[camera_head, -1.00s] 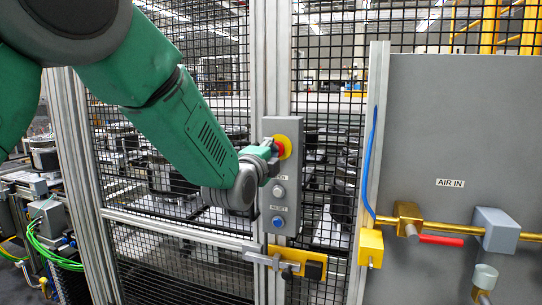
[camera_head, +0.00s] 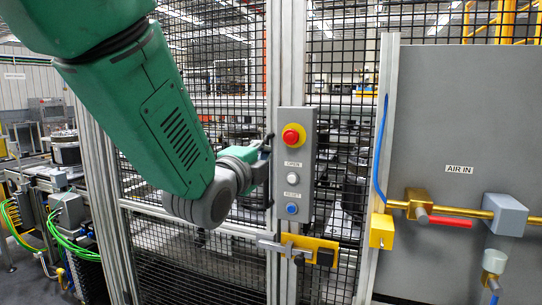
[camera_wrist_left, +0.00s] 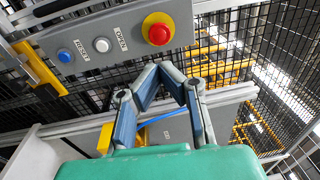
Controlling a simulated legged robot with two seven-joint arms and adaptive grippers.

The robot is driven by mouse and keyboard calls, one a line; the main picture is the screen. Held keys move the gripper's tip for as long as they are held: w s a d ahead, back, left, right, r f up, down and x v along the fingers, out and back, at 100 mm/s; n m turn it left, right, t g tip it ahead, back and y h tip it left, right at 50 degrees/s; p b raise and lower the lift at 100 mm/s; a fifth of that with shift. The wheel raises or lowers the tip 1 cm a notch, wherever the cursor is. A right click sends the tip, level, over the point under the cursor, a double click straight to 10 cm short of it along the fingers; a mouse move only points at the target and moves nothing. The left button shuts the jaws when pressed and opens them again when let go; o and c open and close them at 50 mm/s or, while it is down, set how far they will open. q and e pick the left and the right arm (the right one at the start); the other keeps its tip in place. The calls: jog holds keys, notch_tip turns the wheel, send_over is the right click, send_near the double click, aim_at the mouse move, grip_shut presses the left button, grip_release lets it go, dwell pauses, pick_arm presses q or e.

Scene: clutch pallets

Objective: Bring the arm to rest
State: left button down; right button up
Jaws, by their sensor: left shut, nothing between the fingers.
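My left arm comes in from the upper left in the head view. Its gripper (camera_head: 267,148) is just left of the grey control box (camera_head: 308,209), at about the height of the red emergency button (camera_head: 294,136) and the OPEN label. In the left wrist view the gripper (camera_wrist_left: 160,68) shows its blue-padded fingers with tips drawn together and nothing between them. The red button (camera_wrist_left: 159,34) on its yellow ring lies just beyond the fingertips in that picture, and they look apart from it. My right gripper shows in neither view.
The box also carries a white button (camera_head: 292,177) and a blue button (camera_head: 292,208). Below is a yellow latch (camera_head: 309,248) on the mesh fence. At right stand a grey panel (camera_head: 450,110) and a brass air pipe with a red handle (camera_head: 450,221). Green cables (camera_head: 70,250) hang at left.

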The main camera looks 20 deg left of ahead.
pick_arm(q)
jog(key=shift+w+d+f, duration=0.15)
jog(key=shift+w+d, duration=0.1)
jog(key=shift+d, duration=0.05)
jog(key=shift+s, duration=0.1)
jog(key=s+a+f+n+g+b, duration=0.1)
jog(key=s+f+n+g+b, duration=0.15)
jog(key=f, duration=1.05)
jog(key=s+a+f+n+g+y+b, duration=0.1)
jog(key=s+a+f+n+g+b, duration=0.2)
jog(key=f, duration=1)
jog(key=s+f+n+g+b, duration=0.1)
jog(key=s+f+n+g, duration=0.25)
jog(key=f, duration=0.95)
jog(key=s+a+f+n+g+b, duration=0.1)
jog(key=s+f+n+g, duration=0.3)
jog(key=s+f, duration=0.9)
jog(key=s+a+f+n+g+b, duration=0.2)
jog(key=s+f+n+g+b, duration=0.2)
jog(key=s+f, duration=0.9)
jog(key=s+n+g, duration=0.1)
jog(key=s, duration=0.3)
jog(key=shift+s+b, duration=0.3)
jog(key=shift+w+a, duration=0.1)
jog(key=shift+w, duration=0.05)
